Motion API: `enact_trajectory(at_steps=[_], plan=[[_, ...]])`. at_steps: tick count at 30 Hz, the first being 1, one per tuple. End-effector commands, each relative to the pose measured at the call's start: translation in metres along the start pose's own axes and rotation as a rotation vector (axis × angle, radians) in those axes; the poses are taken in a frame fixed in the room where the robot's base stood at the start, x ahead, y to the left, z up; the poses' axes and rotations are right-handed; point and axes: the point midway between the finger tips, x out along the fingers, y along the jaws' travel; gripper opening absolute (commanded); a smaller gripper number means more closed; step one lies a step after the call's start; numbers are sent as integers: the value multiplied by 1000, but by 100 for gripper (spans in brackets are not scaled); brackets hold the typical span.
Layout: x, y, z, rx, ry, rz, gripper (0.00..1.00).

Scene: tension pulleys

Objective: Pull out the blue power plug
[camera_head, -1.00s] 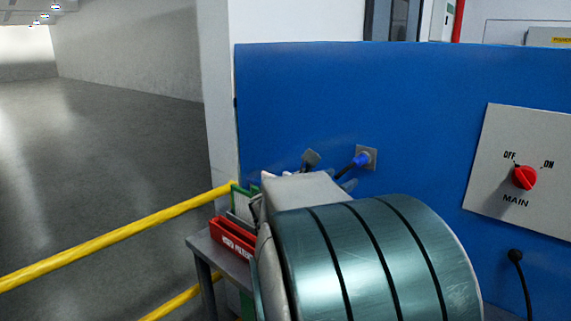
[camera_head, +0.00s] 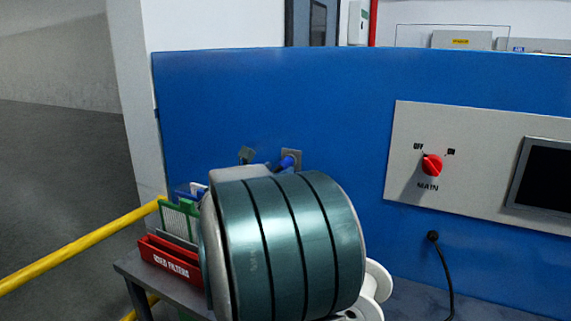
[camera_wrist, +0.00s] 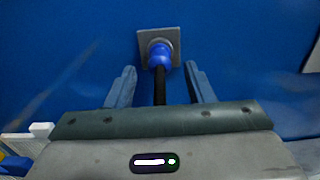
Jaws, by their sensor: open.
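The blue power plug (camera_wrist: 160,56) sits in a grey square socket plate (camera_wrist: 170,36) on the blue panel, with a black cable running from it toward me. In the head view the plug (camera_head: 286,163) shows just above my arm, in its plate. My gripper (camera_wrist: 160,78) is open in the wrist view. Its two fingers stand on either side of the black cable, just short of the plug body, apart from both. In the head view the fingers are hidden behind my arm.
A red bin (camera_head: 170,260) marked used filters stands on a table at left, with green-framed filters (camera_head: 180,216). A red main switch (camera_head: 432,165) and a dark screen (camera_head: 548,178) are at right. A yellow rail (camera_head: 80,245) runs at lower left.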

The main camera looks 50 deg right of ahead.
Motion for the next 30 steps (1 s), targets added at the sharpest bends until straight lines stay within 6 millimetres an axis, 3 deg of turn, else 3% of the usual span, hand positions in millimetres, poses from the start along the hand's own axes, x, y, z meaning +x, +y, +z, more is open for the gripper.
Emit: enact_trajectory(at_steps=[6, 12, 30], plan=[[27, 0, -1, 1, 1, 0, 48], [39, 0, 0, 1, 1, 0, 48], [40, 0, 0, 1, 0, 0, 48]])
